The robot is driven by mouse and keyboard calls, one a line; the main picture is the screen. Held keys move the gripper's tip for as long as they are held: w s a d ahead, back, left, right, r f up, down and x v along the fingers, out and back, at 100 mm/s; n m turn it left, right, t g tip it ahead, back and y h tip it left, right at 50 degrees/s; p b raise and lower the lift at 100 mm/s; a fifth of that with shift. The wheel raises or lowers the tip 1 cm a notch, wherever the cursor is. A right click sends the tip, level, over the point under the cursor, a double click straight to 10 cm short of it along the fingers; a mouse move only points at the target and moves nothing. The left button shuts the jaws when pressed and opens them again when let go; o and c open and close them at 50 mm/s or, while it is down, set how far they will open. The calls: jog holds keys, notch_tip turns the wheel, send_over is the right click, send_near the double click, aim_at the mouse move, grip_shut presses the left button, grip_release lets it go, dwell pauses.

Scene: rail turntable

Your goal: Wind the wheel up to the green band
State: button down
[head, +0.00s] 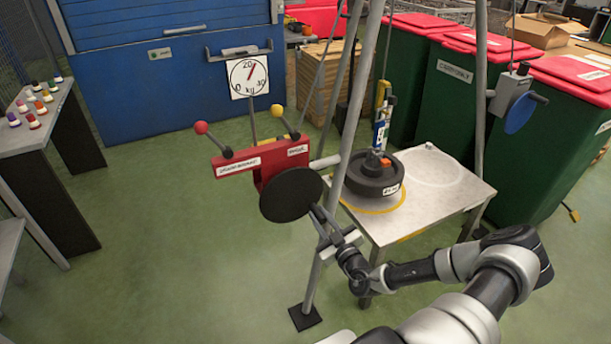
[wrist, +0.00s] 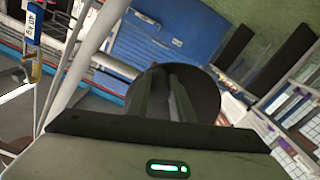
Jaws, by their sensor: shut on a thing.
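A round black wheel (head: 291,194) is mounted on the front of a red winch housing (head: 262,160) on the tripod leg. The wheel also shows in the wrist view (wrist: 207,95), behind the fingers. My gripper (head: 319,212) is at the wheel's lower right edge, shut on the wheel or a part of it; the fingers hide the exact contact. A white dial (head: 248,77) reads 0, 20 and 40 kg, with a red needle pointing up and right. I cannot make out a green band. A dark round weight (head: 372,180) sits on the metal table.
The metal table (head: 455,205) has a yellow ring and a white ring. Levers with red (head: 201,128) and yellow (head: 276,111) knobs stick up from the housing. A blue hand wheel (head: 521,113) is on the right leg. Green bins (head: 480,100) stand behind.

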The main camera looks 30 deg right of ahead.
jog(key=shift+s+a+f, duration=0.1)
jog(key=shift+a+f, duration=0.2)
jog(key=shift+f, duration=0.05)
jog(key=shift+a+f+m+b, duration=0.35)
jog(key=shift+a+f+m, duration=0.25)
jog(key=shift+m, duration=0.3)
jog(key=shift+a+f+m, duration=0.15)
jog(key=shift+a+m, duration=0.45)
jog(key=shift+m, duration=0.3)
jog(key=c, duration=1.4)
grip_release()
jog(key=shift+o, duration=0.2)
jog(key=shift+d, duration=0.15)
jog(key=shift+d+r, duration=0.1)
jog(key=shift+r, duration=0.1)
